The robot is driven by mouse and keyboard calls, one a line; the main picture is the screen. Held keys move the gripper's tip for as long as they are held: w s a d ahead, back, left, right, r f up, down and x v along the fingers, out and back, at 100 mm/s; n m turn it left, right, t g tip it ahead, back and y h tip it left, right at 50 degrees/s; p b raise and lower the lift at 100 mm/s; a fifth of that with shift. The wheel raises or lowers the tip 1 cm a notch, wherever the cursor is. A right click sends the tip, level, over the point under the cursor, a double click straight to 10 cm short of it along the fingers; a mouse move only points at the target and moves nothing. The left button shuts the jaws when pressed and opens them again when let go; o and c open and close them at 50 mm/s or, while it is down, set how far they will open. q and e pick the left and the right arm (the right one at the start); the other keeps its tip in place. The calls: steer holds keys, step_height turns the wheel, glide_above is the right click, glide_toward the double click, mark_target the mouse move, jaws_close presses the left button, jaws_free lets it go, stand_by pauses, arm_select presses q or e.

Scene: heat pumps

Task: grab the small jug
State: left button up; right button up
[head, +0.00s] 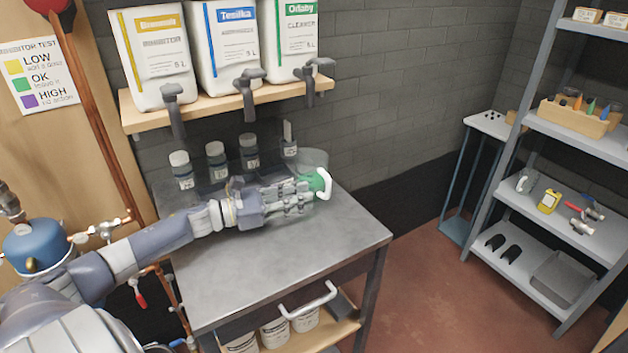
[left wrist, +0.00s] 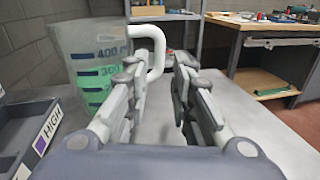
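The small jug (head: 314,159) is a clear measuring jug with green liquid and a white handle, near the right back of the grey metal bench (head: 235,282). In the left wrist view the jug (left wrist: 85,52) stands at left, with blue scale marks. Its white handle (left wrist: 157,58) shows just past the finger tips, and its lower part is hidden by the left-hand finger. My left gripper (head: 305,196) reaches over the bench beside the jug. It also shows in the left wrist view (left wrist: 157,78), with a clear gap between its fingers. My right gripper is not in view.
Several small bottles (head: 216,161) stand at the bench's back. A wooden shelf (head: 225,106) above holds three large canisters (head: 223,48). Under the bench are white containers (head: 275,334). A grey rack (head: 570,220) stands at right. The bench's front right is clear.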

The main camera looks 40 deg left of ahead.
mark_target(316, 181)
arm_select(q)
steer(key=shift+w+d+r, duration=0.25)
steer(key=shift+w+d, duration=0.15)
steer(key=shift+w, duration=0.15)
steer(key=p+x, duration=0.1)
steer(key=x, duration=0.2)
steer(key=shift+a+f, duration=0.1)
steer(key=shift+w+d, duration=0.25)
steer(key=shift+w, duration=0.1)
steer(key=shift+f, duration=0.1)
steer(key=c, duration=0.4)
jaws_close()
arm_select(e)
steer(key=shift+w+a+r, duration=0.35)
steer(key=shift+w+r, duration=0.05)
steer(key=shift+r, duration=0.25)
